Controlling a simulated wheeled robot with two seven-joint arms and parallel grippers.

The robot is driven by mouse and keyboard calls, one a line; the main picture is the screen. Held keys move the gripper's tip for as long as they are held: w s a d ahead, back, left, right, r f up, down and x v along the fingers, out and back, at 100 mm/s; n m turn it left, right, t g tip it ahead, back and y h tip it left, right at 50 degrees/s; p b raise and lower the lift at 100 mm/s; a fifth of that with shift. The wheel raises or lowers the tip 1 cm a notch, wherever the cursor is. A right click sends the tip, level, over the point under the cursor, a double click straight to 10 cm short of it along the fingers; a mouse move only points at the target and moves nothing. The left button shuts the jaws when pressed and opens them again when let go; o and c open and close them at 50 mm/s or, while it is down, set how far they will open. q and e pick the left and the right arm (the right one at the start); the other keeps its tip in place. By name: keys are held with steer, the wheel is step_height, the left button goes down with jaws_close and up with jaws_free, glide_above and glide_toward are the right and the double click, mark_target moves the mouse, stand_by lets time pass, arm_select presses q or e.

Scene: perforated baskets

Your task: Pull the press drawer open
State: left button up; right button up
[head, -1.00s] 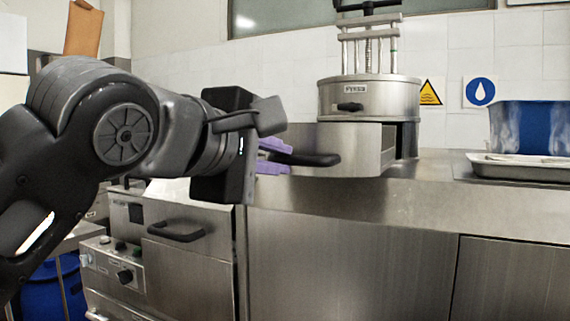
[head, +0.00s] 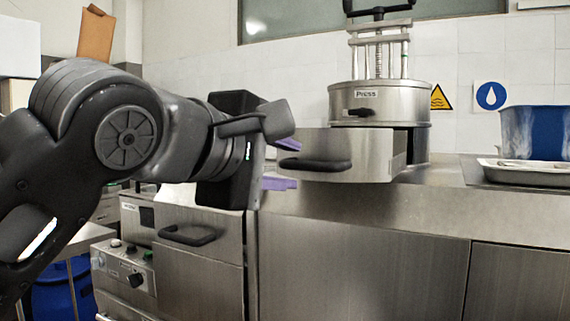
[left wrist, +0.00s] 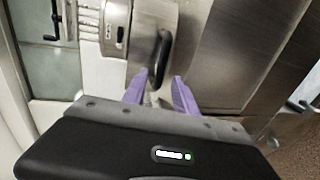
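The steel press (head: 380,97) stands on the counter in the head view. Its drawer (head: 375,157) sticks out from the lower body, with a gap along its right side. The drawer's dark handle (head: 320,164) points toward my left gripper (head: 298,165). The left gripper's purple fingers are spread apart, one above and one below the handle's near end, and are not clamped on it. In the left wrist view, the handle (left wrist: 163,58) lies just ahead of and between the open fingertips (left wrist: 160,76). My right gripper is in neither view.
The steel counter (head: 440,205) runs below the press. A blue container (head: 535,132) and a metal tray (head: 525,172) are at its right. A lower unit with a dark handle (head: 187,235) and a knob panel (head: 125,265) stands below my left arm.

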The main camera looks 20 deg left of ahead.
arm_select(q)
steer(key=v, duration=0.7)
steer(key=shift+s, duration=0.1)
